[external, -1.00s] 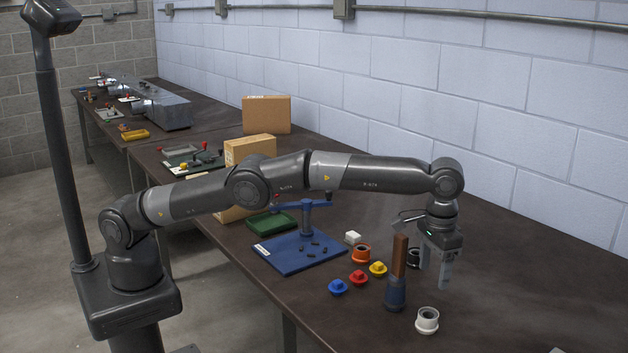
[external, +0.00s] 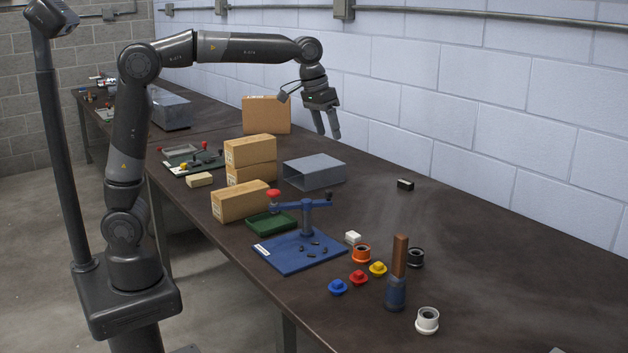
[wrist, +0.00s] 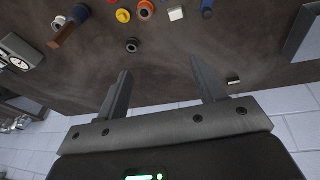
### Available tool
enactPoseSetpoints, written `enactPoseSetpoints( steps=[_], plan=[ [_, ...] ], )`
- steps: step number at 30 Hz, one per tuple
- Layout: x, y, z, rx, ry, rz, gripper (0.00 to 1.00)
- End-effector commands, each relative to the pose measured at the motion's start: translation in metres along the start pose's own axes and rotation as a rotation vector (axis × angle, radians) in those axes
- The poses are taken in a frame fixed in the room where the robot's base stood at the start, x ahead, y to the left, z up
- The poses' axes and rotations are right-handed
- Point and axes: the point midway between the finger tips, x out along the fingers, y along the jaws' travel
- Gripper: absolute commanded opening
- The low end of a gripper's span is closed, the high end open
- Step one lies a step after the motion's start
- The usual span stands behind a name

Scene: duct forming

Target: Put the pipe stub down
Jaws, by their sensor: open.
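Several short pipe-like pieces stand on the dark table: a white one (external: 427,321), a black one (external: 415,258) and an orange one (external: 361,254). I cannot tell which one is the pipe stub. In the wrist view the black piece (wrist: 132,45) stands upright beyond my fingers, and the white (wrist: 59,21) and orange (wrist: 146,9) pieces also show. My gripper (external: 329,135) is open and empty, high above the back of the table. It is well apart from all these pieces; its spread fingers (wrist: 160,68) hold nothing.
A wooden-handled tool (external: 397,285) stands upright between the white and orange pieces. Blue, red and yellow caps (external: 358,277) lie nearby. A blue plate (external: 275,258) carries a lever fixture. A grey duct (external: 315,172) and cardboard boxes (external: 249,150) stand further left.

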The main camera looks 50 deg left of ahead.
Motion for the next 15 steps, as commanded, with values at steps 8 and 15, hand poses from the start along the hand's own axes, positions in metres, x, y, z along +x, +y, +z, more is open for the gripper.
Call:
enactPoseSetpoints(
  steps=[8,15],
  plan=[
    [-0.034,-0.090,0.085,-0.035,0.093,-0.021,0.63],
    [-0.034,-0.146,0.172,-0.053,0.168,-0.061,0.63]
  ],
)
